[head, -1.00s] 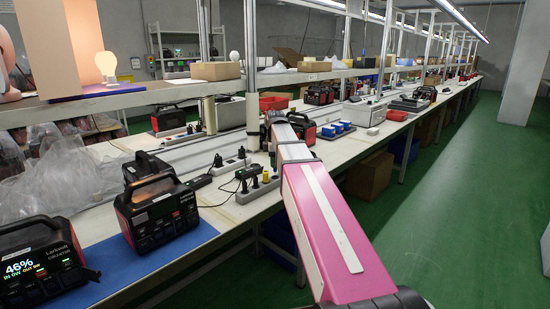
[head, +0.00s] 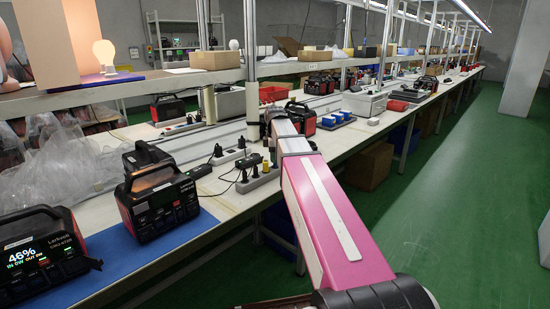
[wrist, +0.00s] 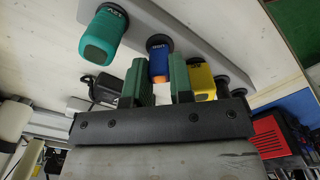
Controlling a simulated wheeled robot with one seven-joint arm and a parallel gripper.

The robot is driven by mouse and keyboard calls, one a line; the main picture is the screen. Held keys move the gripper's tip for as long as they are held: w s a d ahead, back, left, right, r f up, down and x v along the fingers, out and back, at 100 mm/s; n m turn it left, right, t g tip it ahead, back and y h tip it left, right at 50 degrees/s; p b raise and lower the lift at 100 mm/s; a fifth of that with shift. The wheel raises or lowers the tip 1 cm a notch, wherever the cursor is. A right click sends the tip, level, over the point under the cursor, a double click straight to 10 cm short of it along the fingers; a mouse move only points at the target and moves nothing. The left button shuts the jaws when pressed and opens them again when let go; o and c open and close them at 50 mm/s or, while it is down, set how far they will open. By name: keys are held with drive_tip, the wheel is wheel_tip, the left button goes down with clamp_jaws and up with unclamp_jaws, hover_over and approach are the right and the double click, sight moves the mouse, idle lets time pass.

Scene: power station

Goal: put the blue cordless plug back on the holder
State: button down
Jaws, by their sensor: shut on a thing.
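In the wrist view the blue plug (wrist: 159,65) is between the two green finger pads of my gripper (wrist: 158,70), which is shut on it. The plug's top end is against or just in front of a black round base on the light grey holder strip (wrist: 190,30); I cannot tell whether it is fully seated. A teal plug (wrist: 100,42) stands on the strip to its left and a yellow plug (wrist: 201,80) to its right. In the head view my arm hides the gripper and the blue plug; the strip (head: 262,180) shows left of the arm.
A black adapter (wrist: 103,88) sits left of the fingers. In the head view, a power station (head: 160,200) and a lit display unit (head: 40,255) stand on the bench's blue mat (head: 115,265). Blue blocks (head: 333,119) lie beyond the arm. The green floor (head: 450,210) at right is clear.

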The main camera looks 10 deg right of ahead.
drive_tip(key=c, duration=0.9)
unclamp_jaws()
